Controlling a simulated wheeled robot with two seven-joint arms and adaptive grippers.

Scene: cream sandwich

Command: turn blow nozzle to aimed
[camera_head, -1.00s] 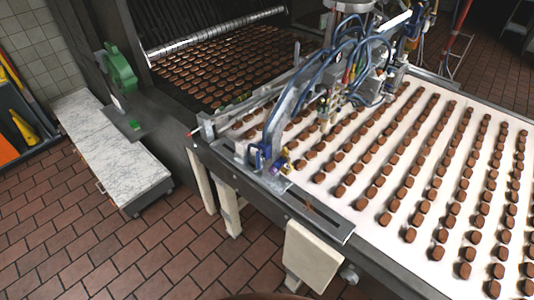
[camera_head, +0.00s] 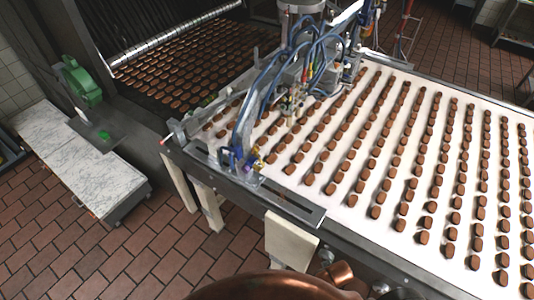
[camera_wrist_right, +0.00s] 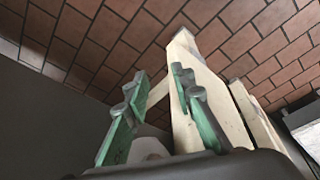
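The depositing machine (camera_head: 300,50) stands over the conveyor with blue hoses. A small brass-coloured fitting (camera_head: 256,158) sits at the lower end of a thick blue hose at the conveyor's near left corner. I cannot tell for sure whether it is the blow nozzle or which way it points. My right gripper (camera_wrist_right: 159,82) shows in the right wrist view with its green-padded fingers apart and nothing between them. Beyond it are a cream leg or panel and the floor. Neither gripper shows in the head view.
The white conveyor belt (camera_head: 345,210) carries rows of brown pieces. Its dark metal frame (camera_head: 350,246) runs along the near side, with a cream box (camera_head: 290,243) below. A marble-topped cabinet (camera_head: 88,172) stands at left. Brick-tiled floor (camera_head: 130,240) is open before it.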

